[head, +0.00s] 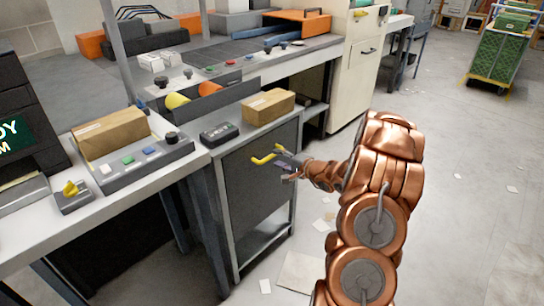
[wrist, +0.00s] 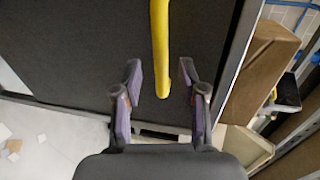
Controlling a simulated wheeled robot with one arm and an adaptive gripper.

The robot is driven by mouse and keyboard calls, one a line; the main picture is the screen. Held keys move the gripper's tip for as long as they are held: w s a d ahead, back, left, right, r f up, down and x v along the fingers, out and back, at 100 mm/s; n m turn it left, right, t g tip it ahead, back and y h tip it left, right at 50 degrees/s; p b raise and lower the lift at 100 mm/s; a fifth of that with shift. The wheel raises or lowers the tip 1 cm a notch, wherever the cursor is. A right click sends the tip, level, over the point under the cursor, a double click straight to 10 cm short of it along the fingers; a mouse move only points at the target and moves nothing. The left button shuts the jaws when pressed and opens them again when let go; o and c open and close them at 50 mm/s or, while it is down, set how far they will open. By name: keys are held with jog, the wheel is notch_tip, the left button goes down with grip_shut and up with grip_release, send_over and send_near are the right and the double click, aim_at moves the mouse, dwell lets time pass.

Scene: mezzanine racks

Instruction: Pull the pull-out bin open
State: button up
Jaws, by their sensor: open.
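The pull-out bin has a dark grey front panel (head: 250,195) set in a light metal frame under the bench, and it looks flush with that frame. Its yellow handle (head: 262,159) stands out near the top of the panel. My gripper (head: 285,162) is at the handle, coming from the right. In the wrist view my gripper (wrist: 161,78) is open, with one finger to each side of the end of the yellow handle (wrist: 160,40). Gaps show between both fingers and the handle. The dark panel (wrist: 80,50) fills the background there. The inside of the bin is hidden.
Above the bin are a cardboard box (head: 269,105) and a black keypad device (head: 219,133). Another box (head: 110,133) lies on the left bench. A cream cabinet (head: 356,70) stands behind. A green cart (head: 502,55) is far right. The floor before the bin is mostly clear, with scattered papers.

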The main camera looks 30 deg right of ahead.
aim_at(272, 155)
jog(key=shift+x, duration=2.05)
grip_shut()
